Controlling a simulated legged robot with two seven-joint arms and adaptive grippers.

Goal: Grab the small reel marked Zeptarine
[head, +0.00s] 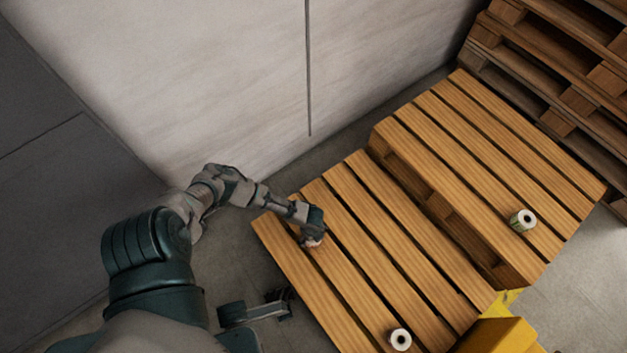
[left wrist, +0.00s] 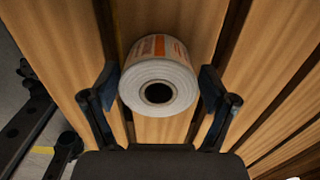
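A small white reel (left wrist: 160,70) with orange print on its side sits between the fingers of my left gripper (left wrist: 160,95) in the left wrist view. The fingers stand apart on either side of it, with a gap visible at the right; the gripper looks open. In the head view my left gripper (head: 313,238) is low over the near wooden pallet, mostly hiding this reel. Two more white reels show: one (head: 399,334) at the pallet's front edge, one (head: 523,226) with greenish print on the higher pallet. I cannot read any name. My right gripper (head: 281,302) is beside the pallet; its opening is unclear.
The near pallet (head: 350,222) is low and slatted, with a higher pallet stack (head: 470,140) behind it to the right. More stacked pallets (head: 575,100) stand at upper right. A pale wall (head: 220,80) rises behind. A yellow object (head: 497,337) is at the bottom right.

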